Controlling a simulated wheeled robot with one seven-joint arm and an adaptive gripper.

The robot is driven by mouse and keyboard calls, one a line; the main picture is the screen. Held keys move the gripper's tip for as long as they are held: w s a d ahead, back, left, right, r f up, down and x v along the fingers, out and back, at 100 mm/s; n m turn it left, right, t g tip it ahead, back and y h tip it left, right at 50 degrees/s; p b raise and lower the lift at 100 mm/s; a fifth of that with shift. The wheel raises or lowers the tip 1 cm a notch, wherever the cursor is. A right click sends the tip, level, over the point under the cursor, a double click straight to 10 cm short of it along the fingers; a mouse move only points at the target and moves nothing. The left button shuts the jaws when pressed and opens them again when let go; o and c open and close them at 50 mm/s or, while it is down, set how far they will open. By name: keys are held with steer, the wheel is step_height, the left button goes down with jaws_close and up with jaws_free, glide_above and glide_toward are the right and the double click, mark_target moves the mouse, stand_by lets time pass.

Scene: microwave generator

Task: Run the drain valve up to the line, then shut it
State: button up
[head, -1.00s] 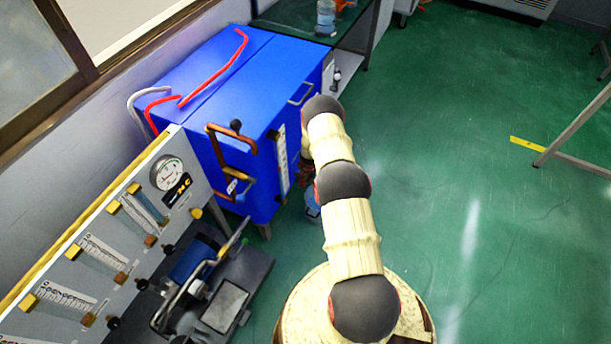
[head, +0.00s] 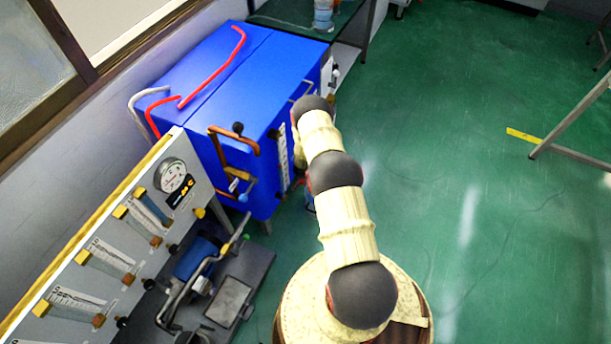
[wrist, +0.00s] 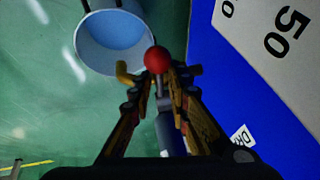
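A round red knob (wrist: 157,60) shows in the wrist view, on what looks like the drain valve's lever. My gripper (wrist: 159,80) has its fingertips close on both sides of this knob. I cannot tell whether they press on it. A yellow spout (wrist: 125,74) sticks out just left of the knob. A light blue open container (wrist: 114,40) is below and beyond it; I cannot make out any liquid or line inside. In the head view my arm hides the gripper and the valve beside the blue cabinet (head: 215,75).
A white scale plate marked 50 (wrist: 270,35) and a partly hidden label (wrist: 242,138) are on the blue face at the right. A gauge panel (head: 125,220) and a pump unit (head: 215,285) stand front left in the head view.

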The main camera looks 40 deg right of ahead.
steer(key=shift+o, duration=0.9)
steer(key=shift+d, duration=0.15)
steer(key=shift+s+r, duration=0.1)
steer(key=shift+r, duration=0.35)
steer(key=v, duration=1.1)
steer(key=shift+a, duration=0.25)
steer(key=shift+s+f, duration=0.1)
steer(key=shift+s, duration=0.05)
